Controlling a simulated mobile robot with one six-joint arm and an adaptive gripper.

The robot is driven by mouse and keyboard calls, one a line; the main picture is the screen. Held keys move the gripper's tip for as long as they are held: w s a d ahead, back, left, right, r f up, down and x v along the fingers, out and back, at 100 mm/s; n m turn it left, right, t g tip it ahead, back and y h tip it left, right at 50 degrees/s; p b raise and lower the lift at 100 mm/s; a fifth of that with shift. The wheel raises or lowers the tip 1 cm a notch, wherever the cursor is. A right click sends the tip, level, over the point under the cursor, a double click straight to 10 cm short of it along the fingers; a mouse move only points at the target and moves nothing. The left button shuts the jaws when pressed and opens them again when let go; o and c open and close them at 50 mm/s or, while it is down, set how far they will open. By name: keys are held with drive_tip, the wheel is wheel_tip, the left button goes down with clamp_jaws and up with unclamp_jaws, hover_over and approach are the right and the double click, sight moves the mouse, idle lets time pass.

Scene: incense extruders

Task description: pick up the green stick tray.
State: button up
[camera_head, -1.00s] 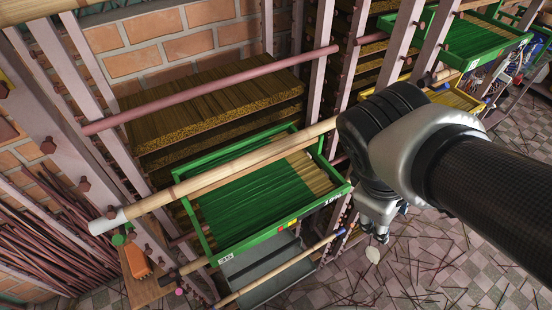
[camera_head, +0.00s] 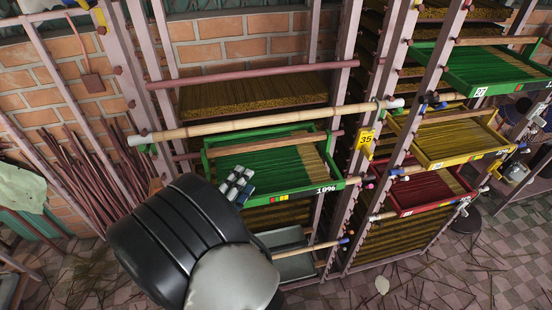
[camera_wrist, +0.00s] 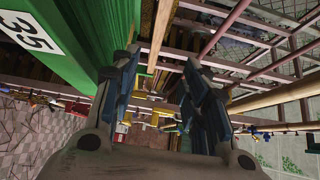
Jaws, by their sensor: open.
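A green tray wall (camera_wrist: 75,45) with a white "35" label stands just left of the left finger. I cannot tell whether they touch. A second green tray (camera_head: 500,84) is at the upper right of the head view.
A bamboo pole (camera_head: 270,123) crosses just above the middle tray. A yellow tray (camera_head: 462,153) and a red tray (camera_head: 430,207) sit in the right bay. A grey tray (camera_head: 295,268) is below. Loose sticks lie on the tiled floor.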

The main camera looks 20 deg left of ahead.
sight(267, 147)
drive_tip(key=shift+a+f+n+y, duration=0.25)
drive_tip(key=shift+a+n+y, duration=0.05)
drive_tip(key=shift+a+y, duration=0.1)
drive_tip(key=w, duration=0.4)
drive_tip(key=w+d+b, duration=0.1)
drive_tip(key=w, duration=0.3)
drive_tip(key=w+b, duration=0.1)
drive_tip(key=w, duration=0.3)
drive_tip(key=shift+d, duration=0.25)
drive_tip(key=w, duration=0.1)
drive_tip(key=w+b, duration=0.1)
drive_tip(key=w, duration=0.1)
drive_tip(key=w+b, duration=0.1)
drive_tip(key=w, duration=0.1)
drive_tip(key=shift+w+d+f, duration=0.1)
drive_tip(key=shift+d, duration=0.3)
drive_tip(key=shift+c, duration=0.2)
clamp_jaws()
